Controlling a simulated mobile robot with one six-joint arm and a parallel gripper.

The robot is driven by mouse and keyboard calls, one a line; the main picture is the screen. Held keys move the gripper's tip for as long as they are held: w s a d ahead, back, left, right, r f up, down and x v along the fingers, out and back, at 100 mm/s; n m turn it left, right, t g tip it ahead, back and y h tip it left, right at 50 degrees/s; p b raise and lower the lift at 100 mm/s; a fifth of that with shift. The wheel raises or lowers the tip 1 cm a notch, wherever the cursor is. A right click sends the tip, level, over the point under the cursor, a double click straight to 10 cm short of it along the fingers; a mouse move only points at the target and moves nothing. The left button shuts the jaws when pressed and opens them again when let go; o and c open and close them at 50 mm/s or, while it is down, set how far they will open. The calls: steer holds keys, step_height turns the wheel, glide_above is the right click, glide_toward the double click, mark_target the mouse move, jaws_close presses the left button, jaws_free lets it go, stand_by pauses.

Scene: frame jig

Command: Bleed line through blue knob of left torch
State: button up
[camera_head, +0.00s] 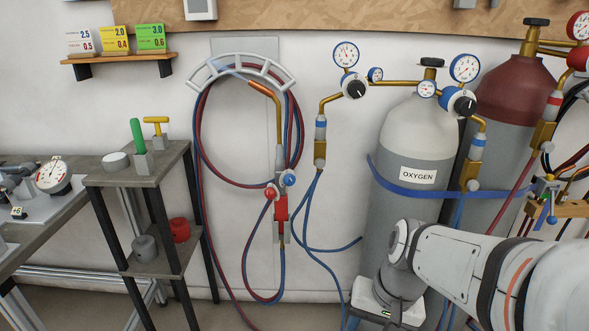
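The left torch (280,160) hangs upright against the white wall, its bent copper-coloured tip (265,91) at the top. Its blue knob (291,178) sticks out on the right side, and its red knob (270,192) sits lower on the left. A red block (281,208) shows below the knobs. Blue and red hoses (197,130) loop around the torch from a curved rack. The end of my arm, my gripper (385,305), is at the bottom, right of and below the torch. Its fingers do not show, and it touches no knob.
A grey OXYGEN cylinder (408,142) and a dark red-topped cylinder (515,92) stand at right, with gauges and regulators. Blue hoses (317,215) hang between torch and cylinder. A small shelf stand (165,165) is at left.

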steer(key=w+a+r+m+y, duration=0.3)
steer(key=a+m+y, duration=0.1)
steer(key=a+m, duration=0.1)
steer(key=m+t+y+p, duration=0.3)
steer(key=m+t+y, duration=0.6)
steer(key=m, duration=0.7)
glide_toward(293, 181)
steer(key=w, duration=0.1)
steer(key=shift+g+y, duration=0.3)
steer(key=shift+g, duration=0.1)
steer(key=b+x, duration=0.1)
steer(key=x, duration=0.7)
steer(key=shift+s+a+f, duration=0.1)
steer(key=shift+f, duration=0.05)
